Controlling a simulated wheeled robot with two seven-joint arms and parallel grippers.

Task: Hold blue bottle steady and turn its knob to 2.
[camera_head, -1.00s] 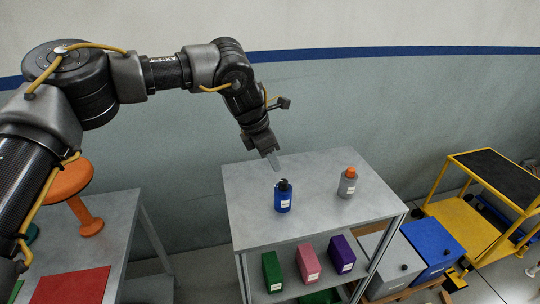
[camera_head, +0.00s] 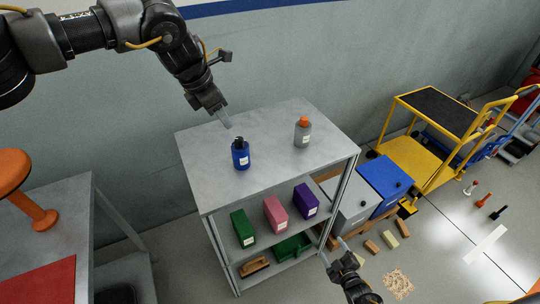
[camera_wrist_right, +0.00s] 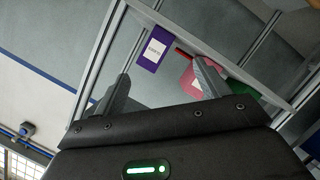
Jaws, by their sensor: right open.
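The blue bottle (camera_head: 241,158) stands upright on the top of the grey shelf unit (camera_head: 200,184). Its dark knob (camera_head: 238,141) is on top; the knob's markings are too small to read. My left gripper (camera_head: 226,121) is just above and behind the bottle, pointing down and apart from it; its fingers overlap, so its opening cannot be told. My right gripper (camera_head: 334,251) is open and empty, low in front of the shelf unit's right side. In the right wrist view its two fingers (camera_wrist_right: 162,88) are spread, with shelf posts and boxes beyond.
A grey bottle with an orange cap (camera_head: 302,133) stands to the right on the same top. Green, pink and purple boxes (camera_head: 305,202) sit on the shelf below. Grey and blue bins (camera_head: 386,178) and a yellow cart (camera_head: 420,152) stand at right.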

